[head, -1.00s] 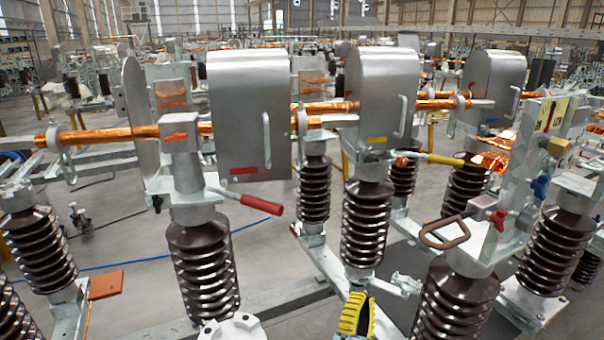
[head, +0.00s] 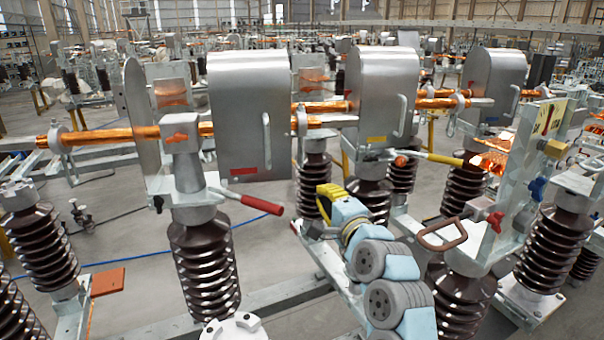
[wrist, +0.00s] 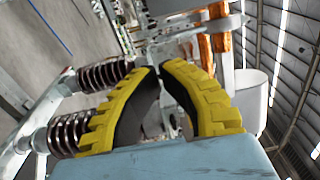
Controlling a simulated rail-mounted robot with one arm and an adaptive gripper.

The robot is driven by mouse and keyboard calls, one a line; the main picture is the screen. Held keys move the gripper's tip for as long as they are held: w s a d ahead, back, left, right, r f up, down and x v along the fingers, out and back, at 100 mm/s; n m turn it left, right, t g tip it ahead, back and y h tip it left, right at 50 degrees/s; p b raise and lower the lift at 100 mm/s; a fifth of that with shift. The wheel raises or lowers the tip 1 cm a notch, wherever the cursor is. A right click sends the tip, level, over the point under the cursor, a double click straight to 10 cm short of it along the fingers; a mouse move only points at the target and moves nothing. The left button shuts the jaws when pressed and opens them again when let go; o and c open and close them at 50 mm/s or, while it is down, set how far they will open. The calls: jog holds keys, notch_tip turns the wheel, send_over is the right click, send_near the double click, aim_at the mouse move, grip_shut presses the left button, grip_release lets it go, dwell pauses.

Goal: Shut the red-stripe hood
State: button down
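The red-stripe hood (head: 250,105) is a grey metal cover left of centre in the head view, with a red stripe (head: 243,171) low on its face. Its upright bar handle (head: 266,141) is on its right side. The hood stands apart from a rounded end plate (head: 137,125), and the copper bar and clamp between them are exposed. My gripper (head: 322,192), with yellow fingers, is below and right of the hood, touching nothing that I can see. In the wrist view my gripper's fingertips (wrist: 160,67) meet with nothing between them. A grey rounded cover (wrist: 250,98) shows there, but I cannot tell which.
A red-handled lever (head: 258,203) juts out below the hood. The yellow-stripe hood (head: 378,100) stands to the right, with a yellow-handled lever (head: 440,159) beside it. Ribbed brown insulators (head: 205,265) stand around. Floor shows between the left insulators.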

jog(key=a+p+x, duration=0.1)
jog(key=x, duration=0.8)
jog(key=shift+a+r+g+y, duration=0.3)
dwell(0.3)
jog(key=shift+a+p, duration=0.1)
jog(key=shift+p, duration=0.25)
